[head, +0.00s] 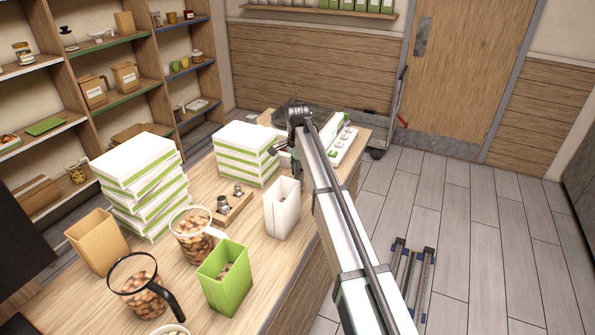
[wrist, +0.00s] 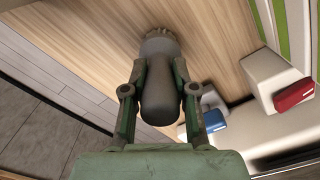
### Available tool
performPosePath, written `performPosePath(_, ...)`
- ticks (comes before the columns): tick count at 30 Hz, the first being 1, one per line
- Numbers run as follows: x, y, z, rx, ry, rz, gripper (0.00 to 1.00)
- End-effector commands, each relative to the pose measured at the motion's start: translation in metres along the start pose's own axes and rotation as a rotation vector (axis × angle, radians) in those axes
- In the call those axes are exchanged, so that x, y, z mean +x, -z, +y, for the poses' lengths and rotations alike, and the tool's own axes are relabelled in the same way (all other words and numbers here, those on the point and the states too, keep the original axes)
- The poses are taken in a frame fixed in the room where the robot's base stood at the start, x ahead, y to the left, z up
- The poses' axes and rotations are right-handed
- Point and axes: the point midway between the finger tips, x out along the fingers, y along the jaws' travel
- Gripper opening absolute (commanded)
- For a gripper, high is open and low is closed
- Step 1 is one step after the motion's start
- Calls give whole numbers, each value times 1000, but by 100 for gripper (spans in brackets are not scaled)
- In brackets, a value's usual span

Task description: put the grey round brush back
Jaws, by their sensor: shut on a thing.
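The grey round brush (wrist: 160,95) is between the fingers of my gripper (wrist: 158,72) in the wrist view. It has a dark rounded handle towards me and a paler bristled end over the wooden counter. My gripper is shut on it. In the head view my gripper (head: 281,149) is beside the far stack of white and green boxes, and the brush is hard to make out there. A small wooden stand (head: 236,208) with grey metallic pieces sits on the counter (head: 262,248), nearer than my gripper.
The far box stack (head: 246,155) and a taller near stack (head: 140,185) stand on the counter. A white open box (head: 282,208), a green box (head: 225,278) and jugs of nuts stand nearer. The wrist view shows a red item (wrist: 295,95) and a blue item (wrist: 214,120) beside white surfaces.

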Motion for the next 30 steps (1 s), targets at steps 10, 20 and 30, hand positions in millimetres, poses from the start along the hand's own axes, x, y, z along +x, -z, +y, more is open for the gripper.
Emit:
performPosePath(10,2,0,0,0,0,0,52)
performPosePath(20,-9,0,-1,0,1,0,52)
performPosePath(30,-70,1,-2,0,3,1,52)
